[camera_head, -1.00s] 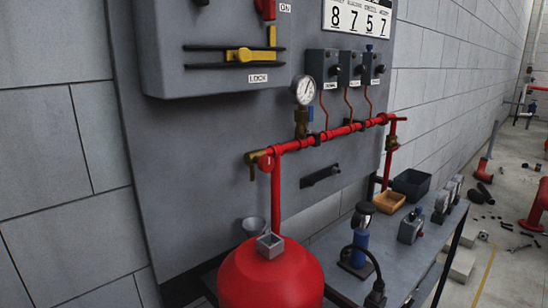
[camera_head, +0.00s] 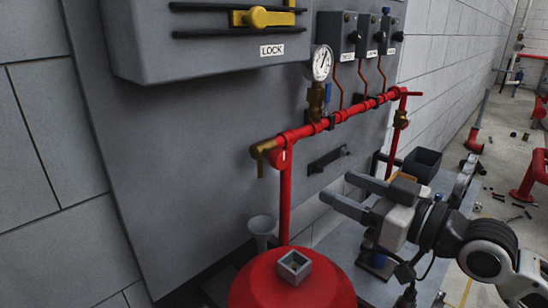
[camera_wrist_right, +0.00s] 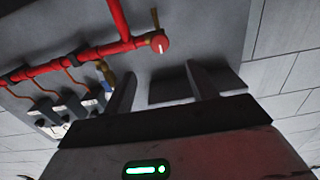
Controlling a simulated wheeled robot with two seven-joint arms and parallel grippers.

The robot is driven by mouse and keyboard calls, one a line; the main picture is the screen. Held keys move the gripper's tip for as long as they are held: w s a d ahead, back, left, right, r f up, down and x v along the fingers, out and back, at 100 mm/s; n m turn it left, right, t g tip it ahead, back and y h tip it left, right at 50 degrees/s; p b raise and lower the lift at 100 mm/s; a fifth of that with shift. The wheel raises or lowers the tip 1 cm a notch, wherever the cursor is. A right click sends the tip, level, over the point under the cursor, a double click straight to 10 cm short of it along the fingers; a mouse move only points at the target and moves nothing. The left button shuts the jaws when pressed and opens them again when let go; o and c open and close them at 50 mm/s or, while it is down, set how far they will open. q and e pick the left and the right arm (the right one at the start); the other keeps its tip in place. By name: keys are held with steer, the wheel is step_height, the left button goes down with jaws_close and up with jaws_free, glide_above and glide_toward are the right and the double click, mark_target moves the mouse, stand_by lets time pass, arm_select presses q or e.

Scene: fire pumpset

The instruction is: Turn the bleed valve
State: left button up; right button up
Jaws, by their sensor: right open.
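A red pipe (camera_head: 335,117) runs along the grey panel. At its left end is a brass valve (camera_head: 262,152) with a lever hanging down, next to a red disc (camera_head: 282,159) with a white mark. Another brass valve (camera_head: 315,100) with a blue handle sits under the gauge. No label shows which one is the bleed valve. My right gripper (camera_head: 337,188) is open and empty, below and right of the left-end valve, pointing left. In the right wrist view its fingers (camera_wrist_right: 160,72) are apart, with the red disc (camera_wrist_right: 159,43) beyond them. My left gripper is not in view.
A red tank (camera_head: 290,285) with a square grey fitting stands at the bottom, with a grey funnel (camera_head: 262,226) beside it. A grey box (camera_head: 200,40) projects above left. A pressure gauge (camera_head: 321,62) rises from the pipe. The bench (camera_head: 345,245) lies under my right arm.

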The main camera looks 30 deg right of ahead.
steer(key=b, duration=0.5)
glide_toward(284, 161)
steer(key=x, duration=0.4)
steer(key=p+x, duration=0.1)
steer(key=x, duration=0.5)
steer(key=shift+w+a, duration=0.2)
steer(key=shift+w, duration=0.25)
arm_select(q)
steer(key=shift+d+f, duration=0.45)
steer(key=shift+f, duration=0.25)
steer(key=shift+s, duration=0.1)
arm_select(e)
steer(key=c, duration=1)
